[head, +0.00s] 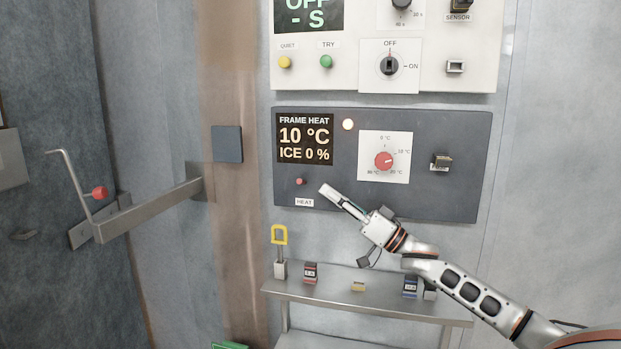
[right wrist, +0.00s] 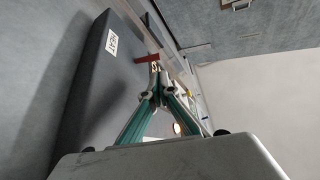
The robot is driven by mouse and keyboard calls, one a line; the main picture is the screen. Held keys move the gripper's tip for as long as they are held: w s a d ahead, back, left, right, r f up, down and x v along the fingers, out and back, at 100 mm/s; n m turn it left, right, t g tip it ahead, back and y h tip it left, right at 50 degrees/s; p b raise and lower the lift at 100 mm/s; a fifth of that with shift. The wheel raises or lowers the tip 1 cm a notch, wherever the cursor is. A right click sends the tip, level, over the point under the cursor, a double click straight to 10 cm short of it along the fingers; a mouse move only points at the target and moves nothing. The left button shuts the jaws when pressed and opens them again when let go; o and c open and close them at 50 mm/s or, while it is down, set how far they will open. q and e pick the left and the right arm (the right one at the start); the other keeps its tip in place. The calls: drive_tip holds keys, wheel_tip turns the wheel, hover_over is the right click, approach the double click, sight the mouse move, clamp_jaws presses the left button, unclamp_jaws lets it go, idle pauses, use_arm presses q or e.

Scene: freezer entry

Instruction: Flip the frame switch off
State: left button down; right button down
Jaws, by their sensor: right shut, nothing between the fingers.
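The dark grey frame heat panel (head: 394,206) is on the wall. Its small red switch (head: 300,181) sits above the HEAT label (head: 304,202) at the lower left. My right gripper (head: 326,190) is shut and empty, its tips just right of the switch and pointing toward it. In the right wrist view, the red switch lever (right wrist: 148,63) sticks out from the panel beside the closed fingertips (right wrist: 155,72); I cannot tell whether they touch. The panel display (head: 305,138) reads 10 °C and ICE 0 %, and a round lamp (head: 348,124) glows. My left gripper is out of view.
A red dial (head: 384,161) and another small switch (head: 441,162) are on the same panel. A white panel (head: 350,75) is above. A door handle (head: 150,205) protrudes at left.

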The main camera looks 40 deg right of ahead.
sight(302, 182)
drive_tip(key=p+x, duration=0.1)
drive_tip(key=x, duration=0.3)
drive_tip(key=shift+w+a+r, duration=0.1)
drive_tip(key=shift+w+r, duration=0.1)
drive_tip(key=shift+r, duration=0.05)
drive_tip(key=shift+w+a+r, duration=0.25)
drive_tip(key=shift+w+a, duration=0.05)
drive_tip(key=shift+w, duration=0.2)
drive_tip(key=shift+w+a, duration=0.1)
drive_tip(key=shift+w, duration=0.05)
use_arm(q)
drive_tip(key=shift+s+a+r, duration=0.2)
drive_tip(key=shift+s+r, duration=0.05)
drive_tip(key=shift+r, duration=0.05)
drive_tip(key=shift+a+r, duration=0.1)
